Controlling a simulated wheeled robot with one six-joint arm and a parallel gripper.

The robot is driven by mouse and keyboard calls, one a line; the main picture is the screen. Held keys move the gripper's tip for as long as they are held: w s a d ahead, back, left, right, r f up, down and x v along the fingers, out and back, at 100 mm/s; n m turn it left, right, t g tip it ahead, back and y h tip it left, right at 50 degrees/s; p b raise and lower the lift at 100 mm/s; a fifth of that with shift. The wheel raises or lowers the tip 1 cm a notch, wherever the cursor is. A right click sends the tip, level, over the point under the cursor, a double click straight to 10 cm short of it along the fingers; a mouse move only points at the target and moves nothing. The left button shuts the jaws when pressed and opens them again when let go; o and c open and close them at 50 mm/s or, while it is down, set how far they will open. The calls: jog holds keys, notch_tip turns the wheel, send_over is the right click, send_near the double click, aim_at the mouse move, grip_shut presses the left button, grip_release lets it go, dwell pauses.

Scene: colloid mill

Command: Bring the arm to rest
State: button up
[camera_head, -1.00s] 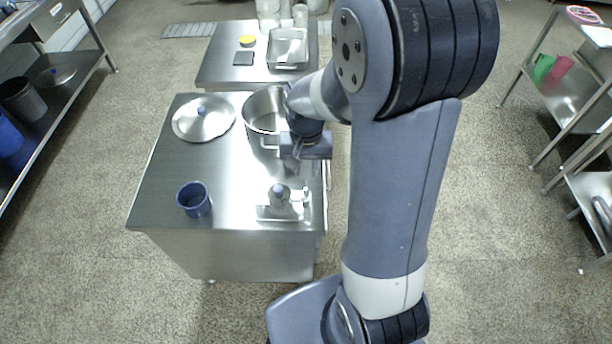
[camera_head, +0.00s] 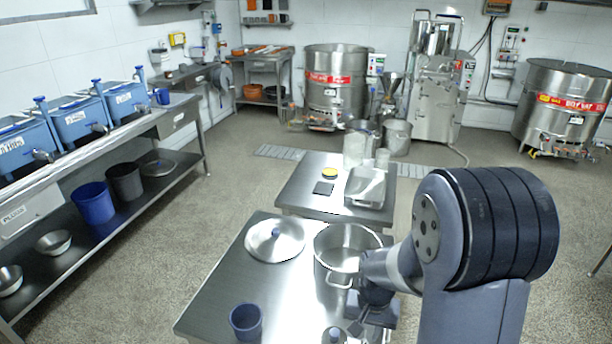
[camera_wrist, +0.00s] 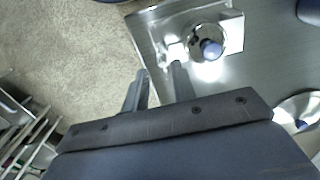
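My gripper (camera_head: 374,312) is over the front table (camera_head: 215,310), beside the near right side of a steel pot (camera_head: 345,243). In the wrist view its two fingers (camera_wrist: 160,86) are apart with nothing seen between them. A small metal device with a blue-grey knob (camera_wrist: 210,48) lies beyond the fingertips in that view, apart from them as far as I can tell. In the head view only the top of its knob (camera_head: 334,335) shows at the bottom edge. My arm is bent and held out over the table's right side.
A lid (camera_head: 275,240) and a blue cup (camera_head: 245,321) stand on the front table. A second table (camera_head: 300,196) behind holds a tray (camera_head: 366,187) and containers. A shelf bench (camera_head: 150,125) runs along the left. Vats (camera_head: 335,85) stand at the back. Floor on the left is clear.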

aim_at(364, 341)
notch_tip(364, 341, down, 5)
jog(key=shift+f, duration=0.1)
dwell(0.7)
